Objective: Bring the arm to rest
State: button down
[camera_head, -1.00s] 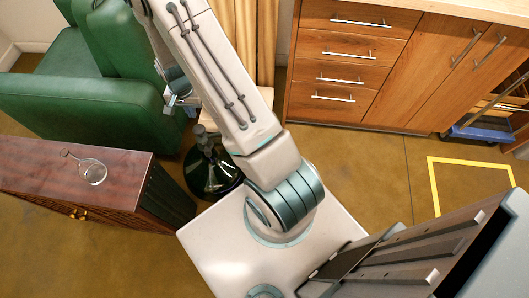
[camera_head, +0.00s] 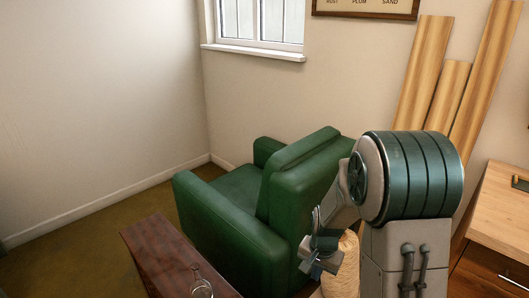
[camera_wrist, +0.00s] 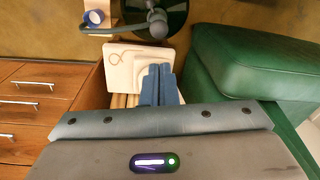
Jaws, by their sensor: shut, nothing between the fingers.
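My arm is raised at the right of the head view, with its large ribbed joint over the lower right. My gripper (camera_head: 312,262) hangs at the end of it, in front of the green armchair (camera_head: 235,195). In the wrist view, my gripper (camera_wrist: 160,70) shows its two bluish fingers together with nothing between them.
A reddish wooden cabinet (camera_head: 160,258) with a glass piece (camera_head: 201,285) stands front left. A rope-wound thing (camera_head: 342,272) is close beside my gripper. Wooden drawers (camera_wrist: 40,88) and a dark round vessel (camera_wrist: 155,10) show in the wrist view. Planks (camera_head: 424,75) lean on the wall.

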jog(key=s+r+n+t+p, duration=0.1)
jog(key=s+r+n+p, duration=0.2)
jog(key=s+r, duration=0.6)
jog(key=s+r+n+t+p, duration=0.1)
jog(key=s+r+n+p, duration=0.2)
jog(key=s+r, duration=0.6)
jog(key=shift+d+r, duration=0.15)
jog(key=shift+r, duration=3)
